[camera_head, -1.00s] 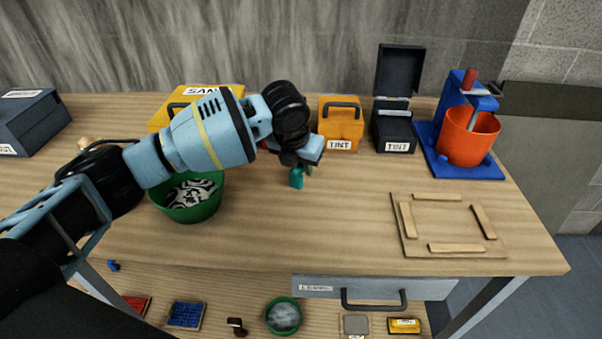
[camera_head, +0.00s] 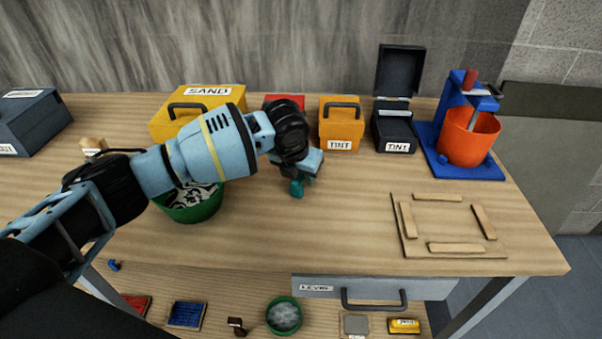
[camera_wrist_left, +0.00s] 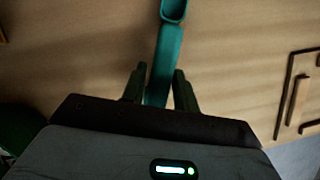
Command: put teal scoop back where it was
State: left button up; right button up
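The teal scoop (camera_head: 297,188) is just below my left gripper (camera_head: 304,174) over the middle of the table. In the left wrist view its handle (camera_wrist_left: 163,70) runs between the two fingers of my left gripper (camera_wrist_left: 160,82), which are closed about it. The scoop's cup end (camera_wrist_left: 174,10) is cut by the top edge of that view. I cannot tell whether the scoop touches the table. My right gripper is not in view.
A green bowl (camera_head: 194,211) with black-and-white contents stands left, partly behind my arm. A yellow SAND box (camera_head: 215,97), orange TINT box (camera_head: 341,128), dark open TINT box (camera_head: 394,133) and orange bucket (camera_head: 467,138) line the back. Wooden strips (camera_head: 455,248) lie right. The table's centre front is clear.

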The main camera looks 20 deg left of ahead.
pick_arm(q)
jog(key=shift+o, duration=1.1)
jog(key=shift+r, duration=0.15)
jog(key=shift+s+r, duration=0.1)
jog(key=shift+r, duration=0.3)
jog(key=p+v, duration=0.1)
jog(key=v, duration=0.9)
jog(key=shift+s+r, duration=0.25)
jog(key=shift+r, duration=0.3)
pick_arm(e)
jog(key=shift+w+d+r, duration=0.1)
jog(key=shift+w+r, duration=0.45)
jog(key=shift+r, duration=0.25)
pick_arm(q)
jog(key=shift+a, duration=0.1)
